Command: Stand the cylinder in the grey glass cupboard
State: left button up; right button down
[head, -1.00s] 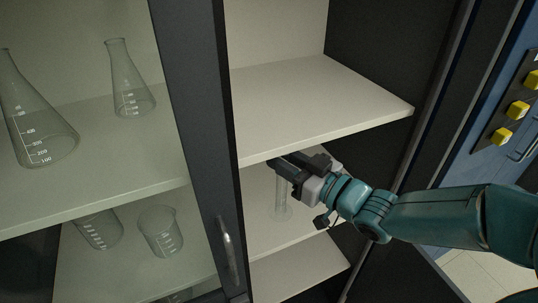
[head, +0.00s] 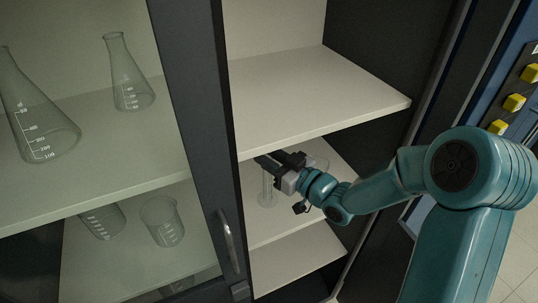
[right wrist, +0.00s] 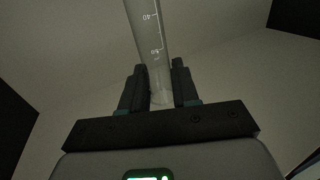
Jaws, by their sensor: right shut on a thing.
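The cylinder (head: 267,188) is a clear, slim graduated glass. It looks upright inside the grey glass cupboard (head: 185,110), in the open right bay, with its foot at or just above the middle shelf (head: 285,218); I cannot tell if it touches. My right gripper (head: 268,163) reaches in from the right, under the upper shelf, and is shut on the cylinder. In the right wrist view the cylinder (right wrist: 149,40), with white marks, stands between the two fingers (right wrist: 158,88). My left gripper is not in view.
The upper shelf (head: 310,95) lies close above the gripper. The door post with its handle (head: 229,243) stands left of the gripper. Behind glass at left are flasks (head: 128,80) and beakers (head: 162,222). Yellow knobs (head: 515,103) are at far right.

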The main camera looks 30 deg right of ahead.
jog(key=shift+s+a, duration=0.1)
jog(key=shift+s, duration=0.05)
jog(key=shift+f+b, duration=0.1)
jog(key=shift+b, duration=0.2)
jog(key=c, duration=0.8)
grip_release()
jog(key=shift+c, duration=0.2)
jog(key=shift+r+p, duration=0.2)
jog(key=shift+p, duration=0.15)
jog(key=b+v, duration=0.2)
jog(key=v, duration=1)
